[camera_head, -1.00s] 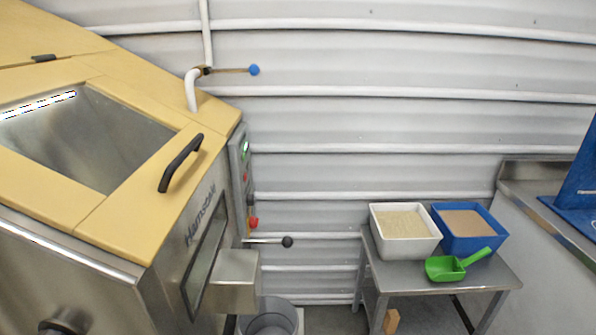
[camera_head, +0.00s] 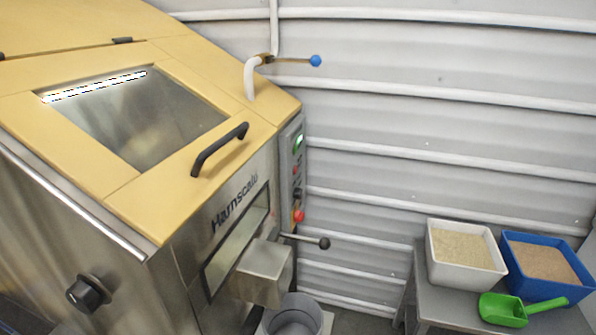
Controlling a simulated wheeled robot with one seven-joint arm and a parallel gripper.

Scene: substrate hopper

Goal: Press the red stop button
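The red stop button (camera_head: 298,216) sits low on the narrow grey control panel (camera_head: 291,165) at the right end of the hopper machine (camera_head: 210,190). Above it on the panel are a green-lit element (camera_head: 298,143), a smaller red element (camera_head: 295,170) and a dark knob (camera_head: 297,194). The panel is seen at a steep angle, so these parts look small. My gripper is not in view, and neither is any part of my arm.
A lever with a black ball (camera_head: 323,243) juts out just below the button. A metal spout (camera_head: 265,272) stands over a grey bucket (camera_head: 295,318). A metal table (camera_head: 440,300) at right holds a white tub (camera_head: 464,258), a blue tub (camera_head: 545,268) and a green scoop (camera_head: 512,309).

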